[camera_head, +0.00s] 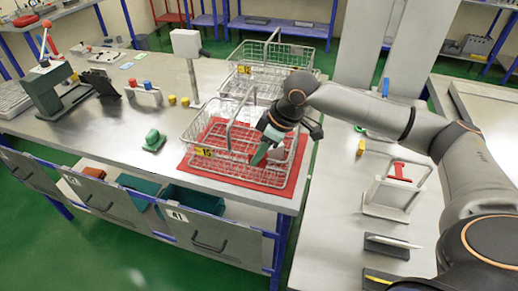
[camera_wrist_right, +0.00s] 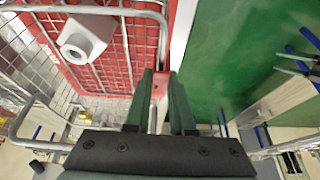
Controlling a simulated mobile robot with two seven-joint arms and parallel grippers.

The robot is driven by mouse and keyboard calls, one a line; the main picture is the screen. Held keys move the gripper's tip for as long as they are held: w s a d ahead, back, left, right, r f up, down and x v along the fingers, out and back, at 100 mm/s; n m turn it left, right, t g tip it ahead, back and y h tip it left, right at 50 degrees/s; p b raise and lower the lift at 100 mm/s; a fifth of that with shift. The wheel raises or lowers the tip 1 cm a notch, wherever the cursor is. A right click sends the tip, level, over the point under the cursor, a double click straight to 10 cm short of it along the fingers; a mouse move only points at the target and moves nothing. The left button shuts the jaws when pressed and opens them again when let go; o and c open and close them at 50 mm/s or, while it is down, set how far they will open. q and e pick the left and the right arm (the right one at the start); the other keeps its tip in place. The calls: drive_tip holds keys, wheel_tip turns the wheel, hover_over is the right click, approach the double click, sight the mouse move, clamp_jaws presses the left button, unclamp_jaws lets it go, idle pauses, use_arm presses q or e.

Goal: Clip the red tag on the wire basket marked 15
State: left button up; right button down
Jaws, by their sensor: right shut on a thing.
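The wire basket marked 15 (camera_head: 190,130) stands on a red mat (camera_head: 262,184) near the front edge of the bench. Its yellow 15 label (camera_head: 203,152) is on the left front side. My right gripper (camera_head: 262,155) is at the basket's right part, its green fingers pointing down. In the right wrist view the fingers (camera_wrist_right: 160,85) are closed around a narrow reddish piece (camera_wrist_right: 159,88), which looks like the red tag. Whether it touches the basket wire (camera_wrist_right: 131,50) beside it, I cannot tell. My left gripper is not in view.
A light block with a round opening (camera_wrist_right: 85,40) lies inside the basket. A second wire basket (camera_head: 300,72) stands behind. A metal stand with a red piece (camera_head: 400,172) is on the right bench. A green part (camera_head: 153,140) sits left of the mat.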

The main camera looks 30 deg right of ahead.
drive_tip(key=shift+p, duration=0.45)
idle(0.6)
drive_tip(key=shift+f, duration=0.45)
idle(1.0)
drive_tip(key=c, duration=0.7)
unclamp_jaws()
drive_tip(key=shift+o, duration=0.3)
drive_tip(key=o, duration=0.4)
drive_tip(key=shift+c, duration=0.2)
drive_tip(key=shift+r, duration=0.15)
drive_tip(key=shift+r, duration=3.4)
